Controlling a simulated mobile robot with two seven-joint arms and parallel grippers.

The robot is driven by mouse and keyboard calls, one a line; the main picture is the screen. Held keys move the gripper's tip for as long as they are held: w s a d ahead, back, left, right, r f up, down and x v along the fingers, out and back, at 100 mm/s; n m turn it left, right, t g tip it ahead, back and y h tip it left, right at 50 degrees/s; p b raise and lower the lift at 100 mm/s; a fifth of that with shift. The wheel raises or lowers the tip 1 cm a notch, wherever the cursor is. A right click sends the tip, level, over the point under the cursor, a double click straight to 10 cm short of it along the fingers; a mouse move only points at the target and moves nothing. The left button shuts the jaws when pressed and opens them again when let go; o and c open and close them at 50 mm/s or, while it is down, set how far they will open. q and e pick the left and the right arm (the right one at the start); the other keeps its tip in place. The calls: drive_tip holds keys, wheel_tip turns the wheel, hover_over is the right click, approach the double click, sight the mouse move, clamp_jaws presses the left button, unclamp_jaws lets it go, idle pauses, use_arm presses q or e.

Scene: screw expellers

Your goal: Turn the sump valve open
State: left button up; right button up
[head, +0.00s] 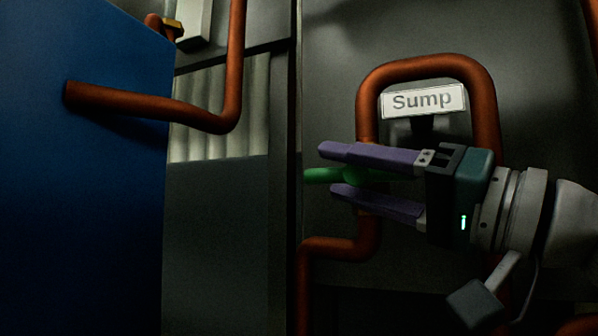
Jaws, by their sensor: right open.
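The sump valve shows as a green handle (345,175) in front of a copper-coloured pipe, below a white label reading "Sump" (423,101). The handle points left and lies about level. My right gripper (325,172) comes in from the right, with its two purple fingers apart. One finger is above the green handle and the other below it, so the handle lies between them. I cannot tell whether either finger touches it. The gripper hides the handle's right part and the valve body. My left gripper is not in view.
The copper pipe (370,66) loops around the label and runs down behind the fingers, then bends left. A vertical panel edge (297,120) stands close left of the fingertips. A blue panel (90,190) fills the left, with another copper pipe (150,106) coming out of it.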

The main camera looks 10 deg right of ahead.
drive_tip(key=shift+c, duration=0.2)
drive_tip(key=c, duration=0.6)
drive_tip(key=shift+r, duration=0.1)
clamp_jaws()
